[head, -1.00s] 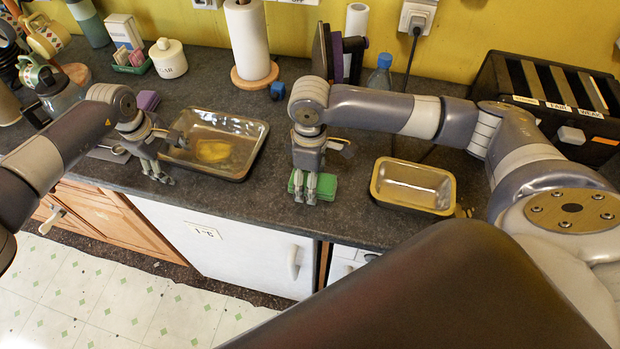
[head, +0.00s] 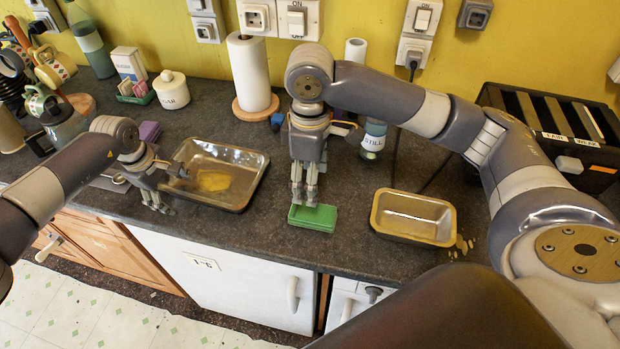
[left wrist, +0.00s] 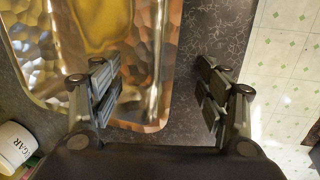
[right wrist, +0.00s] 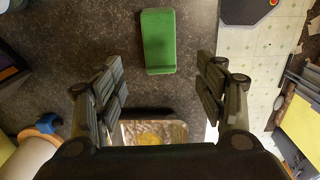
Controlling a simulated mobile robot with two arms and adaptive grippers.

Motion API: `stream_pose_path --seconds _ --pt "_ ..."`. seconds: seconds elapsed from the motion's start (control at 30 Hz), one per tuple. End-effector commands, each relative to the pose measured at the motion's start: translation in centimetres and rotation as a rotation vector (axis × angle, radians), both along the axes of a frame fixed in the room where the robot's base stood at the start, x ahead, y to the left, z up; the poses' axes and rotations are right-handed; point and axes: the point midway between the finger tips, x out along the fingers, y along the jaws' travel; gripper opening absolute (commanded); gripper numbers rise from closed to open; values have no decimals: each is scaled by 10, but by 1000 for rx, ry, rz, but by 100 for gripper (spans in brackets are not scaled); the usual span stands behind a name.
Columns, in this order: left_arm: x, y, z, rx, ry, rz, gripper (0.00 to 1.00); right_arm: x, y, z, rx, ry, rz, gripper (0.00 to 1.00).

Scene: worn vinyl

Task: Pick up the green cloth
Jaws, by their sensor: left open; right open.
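The green cloth (head: 312,217) is a folded block lying flat on the dark counter between two metal trays. It also shows at the top middle of the right wrist view (right wrist: 158,42), beyond my fingertips. My right gripper (head: 305,201) is open and empty, pointing down, above and just behind the cloth. Its fingers (right wrist: 160,85) stand apart with bare counter between them. My left gripper (head: 157,207) is open and empty by the front corner of the large tray, and its spread fingers also show in the left wrist view (left wrist: 162,85).
The large tray (head: 258,166) holds something yellow. A smaller gold-rimmed tray (head: 440,239) stands right of the cloth. A paper towel roll (head: 254,75), a sugar jar (head: 171,90), a bottle (head: 374,137) and a black box (head: 500,100) stand behind. The counter around the cloth is bare.

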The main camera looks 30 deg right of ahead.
Motion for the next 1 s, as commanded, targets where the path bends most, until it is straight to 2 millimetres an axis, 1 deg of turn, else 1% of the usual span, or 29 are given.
stream_pose_path --seconds 0.1,0.13,0.17,0.3,0.37,0.47,0.7,1.0 --pt "0 0 0 0 0 0 69 0 0 0 0 0 0 65" --pt "0 0 0 0 0 0 69 0 0 0 0 0 0 69" --pt "0 0 0 0 0 0 69 0 0 0 0 0 0 69" --pt "0 0 0 0 0 0 69 -7 -3 10 -1 -4 1 69" --pt "0 0 0 0 0 0 69 -11 -3 12 -1 -1 1 69" --pt "0 0 0 0 0 0 69 -12 -3 2 -1 5 0 69" --pt "0 0 0 0 0 0 69 -11 -3 -40 -2 4 -1 69" --pt "0 0 0 0 0 0 69 -9 -4 -66 -1 4 -1 69"
